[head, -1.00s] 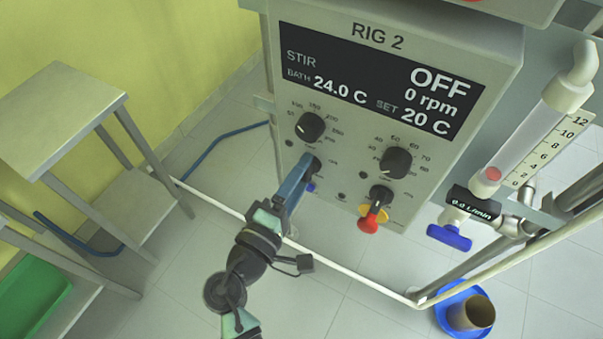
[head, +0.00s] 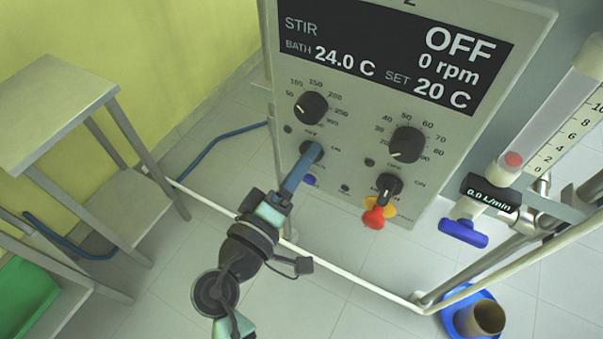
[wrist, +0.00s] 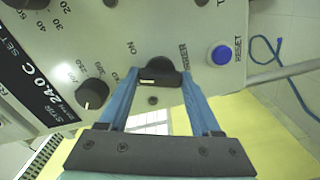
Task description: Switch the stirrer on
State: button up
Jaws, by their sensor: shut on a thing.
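The control box (head: 355,120) has a dark display (head: 390,55) reading STIR OFF, 0 rpm, bath 24.0 C, set 20 C. A black rotary switch (wrist: 158,68) sits on the panel, with ON and part of a label ending in "RER" beside it in the wrist view. My gripper (head: 306,160) reaches this switch from below in the head view. In the wrist view my gripper (wrist: 158,82) has its two blue fingers on either side of the switch, shut on it. In the head view the fingers largely hide the switch.
A flowmeter (head: 545,120) with a blue valve (head: 463,232) stands at right. A white rail (head: 340,275) runs below.

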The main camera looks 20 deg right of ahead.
jog(key=shift+f+m+b, duration=0.1)
jog(key=shift+m+b, duration=3.6)
jog(key=shift+b, duration=0.6)
jog(key=o, duration=1.4)
jog(key=v, duration=1.3)
